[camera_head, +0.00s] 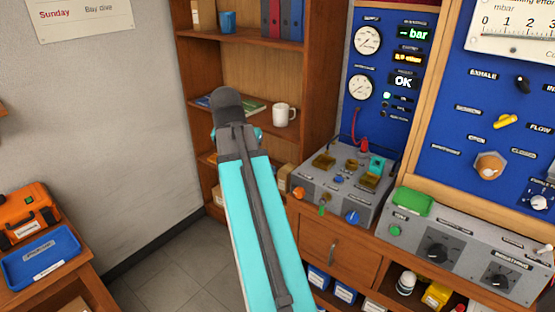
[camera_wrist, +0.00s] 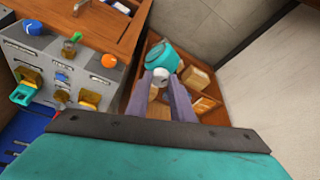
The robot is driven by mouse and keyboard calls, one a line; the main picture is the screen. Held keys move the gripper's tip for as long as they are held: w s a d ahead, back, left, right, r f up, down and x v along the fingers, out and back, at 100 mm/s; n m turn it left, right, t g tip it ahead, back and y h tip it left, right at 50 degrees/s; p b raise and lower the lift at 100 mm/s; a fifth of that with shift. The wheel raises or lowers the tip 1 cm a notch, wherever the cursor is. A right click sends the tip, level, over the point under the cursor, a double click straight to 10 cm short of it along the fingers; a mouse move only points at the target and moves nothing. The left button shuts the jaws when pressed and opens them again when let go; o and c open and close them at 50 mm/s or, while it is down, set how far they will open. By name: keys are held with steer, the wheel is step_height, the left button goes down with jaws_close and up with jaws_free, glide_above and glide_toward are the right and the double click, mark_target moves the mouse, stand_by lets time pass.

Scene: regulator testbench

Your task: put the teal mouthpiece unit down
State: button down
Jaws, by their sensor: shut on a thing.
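In the wrist view, my gripper (camera_wrist: 164,78) is shut on the teal mouthpiece unit (camera_wrist: 163,55), a rounded teal body with a pale round part between the fingertips. It is held in the air; the wooden bookcase shows behind it. In the head view, my arm hides most of the gripper and the unit; only a teal sliver (camera_head: 259,132) shows beside the dark wrist. Another teal piece (camera_head: 377,165) sits at a brass-coloured holder on the grey box (camera_head: 335,195); it also shows in the wrist view (camera_wrist: 21,95).
The bookcase (camera_head: 240,65) holds binders and a white mug (camera_head: 284,115). A blue tray (camera_head: 42,257) and an orange case (camera_head: 30,215) are on the left table. A green block (camera_head: 413,202) lies on the sloped control panel (camera_head: 465,250). Floor is clear between the tables.

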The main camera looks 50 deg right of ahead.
steer(key=w+a+f+n+t+y, duration=0.1)
steer(key=w+a+n, duration=0.3)
steer(key=a, duration=0.7)
steer(key=w+a+f+n+y, duration=0.1)
steer(key=w+a+f+n, duration=0.1)
steer(key=w+a+n, duration=0.2)
steer(key=w+a+f+n+t+y, duration=0.1)
steer(key=w+a+n, duration=0.3)
steer(key=a, duration=1.6)
steer(key=w+f+y, duration=0.1)
steer(key=w, duration=0.3)
steer(key=shift+w+a+n+t, duration=0.15)
steer(key=shift+w+n+t, duration=0.15)
steer(key=shift+w+n, duration=0.1)
